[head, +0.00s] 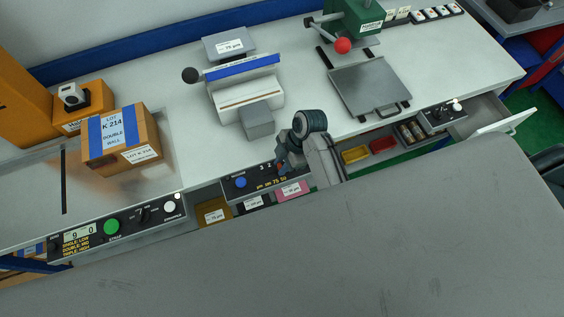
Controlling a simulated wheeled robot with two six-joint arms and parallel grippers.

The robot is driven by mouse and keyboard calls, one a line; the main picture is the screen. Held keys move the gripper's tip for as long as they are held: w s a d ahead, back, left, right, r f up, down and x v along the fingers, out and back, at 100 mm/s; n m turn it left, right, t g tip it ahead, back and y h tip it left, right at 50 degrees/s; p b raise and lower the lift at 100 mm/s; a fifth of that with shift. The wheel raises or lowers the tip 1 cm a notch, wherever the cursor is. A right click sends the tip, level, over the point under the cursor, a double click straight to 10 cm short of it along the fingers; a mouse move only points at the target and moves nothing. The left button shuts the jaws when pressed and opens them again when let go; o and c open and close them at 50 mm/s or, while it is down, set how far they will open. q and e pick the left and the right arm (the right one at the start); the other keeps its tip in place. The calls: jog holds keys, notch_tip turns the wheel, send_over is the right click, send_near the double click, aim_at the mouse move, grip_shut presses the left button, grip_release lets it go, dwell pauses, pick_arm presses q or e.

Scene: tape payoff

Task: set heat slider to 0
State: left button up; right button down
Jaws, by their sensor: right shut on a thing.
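The middle control panel (250,186) is set in the front edge of the bench. It carries a blue button (240,183), a number scale with a 3 and a 2 readable, and a lower line of yellow figures. My right gripper (282,163) reaches down to the right part of this panel and is shut on a small control there, apparently the heat slider's knob. The gripper and arm hide the knob and the right end of the scale, so I cannot read its setting. A bit of red shows beside the fingertips. My left gripper is out of view.
A sealing device (245,85) stands behind the panel. A taped carton (122,140) sits at left above another panel with a green button (112,227). A press with a red ball handle (342,46) is at the back right. An open drawer (478,122) juts out at right.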

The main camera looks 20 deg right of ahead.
jog(key=shift+d, duration=1.5)
jog(key=c, duration=1.6)
grip_release()
jog(key=o, duration=0.4)
jog(key=shift+d, duration=0.1)
jog(key=shift+r, duration=0.1)
jog(key=shift+w+d+r, duration=0.1)
jog(key=shift+r, duration=0.25)
jog(key=b+v, duration=0.3)
jog(key=v, duration=0.7)
